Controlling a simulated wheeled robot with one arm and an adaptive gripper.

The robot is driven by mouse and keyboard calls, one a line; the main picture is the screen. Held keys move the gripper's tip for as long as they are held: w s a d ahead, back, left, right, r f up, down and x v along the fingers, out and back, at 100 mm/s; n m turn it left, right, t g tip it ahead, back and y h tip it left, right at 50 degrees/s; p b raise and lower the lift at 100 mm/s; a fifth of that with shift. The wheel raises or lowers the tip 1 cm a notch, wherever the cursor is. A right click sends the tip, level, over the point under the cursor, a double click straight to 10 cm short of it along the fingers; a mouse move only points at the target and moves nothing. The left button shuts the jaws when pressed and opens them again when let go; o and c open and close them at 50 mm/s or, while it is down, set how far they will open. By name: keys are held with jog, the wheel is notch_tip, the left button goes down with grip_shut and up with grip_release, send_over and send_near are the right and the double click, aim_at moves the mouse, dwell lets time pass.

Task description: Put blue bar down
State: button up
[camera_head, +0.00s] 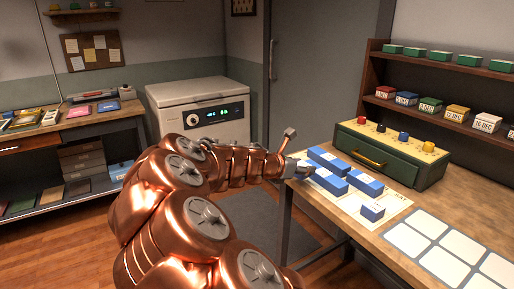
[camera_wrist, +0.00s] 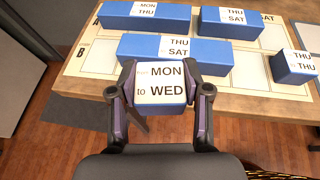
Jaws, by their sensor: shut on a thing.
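My gripper (camera_wrist: 160,78) is shut on a blue bar (camera_wrist: 162,103) with a white label reading "MON to WED". In the wrist view the bar overlaps the table's near edge and hides part of row B; I cannot tell its height. In the head view my gripper (camera_head: 300,169) is at the table's left edge and the held bar is mostly hidden. The board (camera_wrist: 88,60), marked A and B, carries a long MON–THU bar (camera_wrist: 120,22), two THU–SAT bars (camera_wrist: 225,28) (camera_wrist: 150,47) and a short THU–THU block (camera_wrist: 290,68).
A green drawer box (camera_head: 395,160) with coloured knobs stands behind the board (camera_head: 392,209). A card with white squares (camera_head: 435,247) lies at the front right. A shelf (camera_head: 440,105) with labelled blocks is behind. Bare wood shows between the board and the card.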

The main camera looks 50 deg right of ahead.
jog(key=w+a+f+n+t+y, duration=0.25)
jog(key=w+a+n+t, duration=0.6)
jog(key=w+a, duration=1.1)
jog(key=w+a+n+t+y, duration=0.3)
jog(key=w+a+n, duration=0.15)
jog(key=a, duration=0.75)
jog(key=w+a+n+t+y, duration=0.3)
jog(key=w+a+y, duration=0.15)
jog(key=a, duration=0.75)
notch_tip(320, 180, up, 14)
jog(key=p, duration=1.5)
jog(key=shift+w+a+r+h, duration=0.25)
jog(key=shift+w+a+h, duration=0.05)
jog(key=shift+a, duration=0.1)
jog(key=shift+d, duration=0.1)
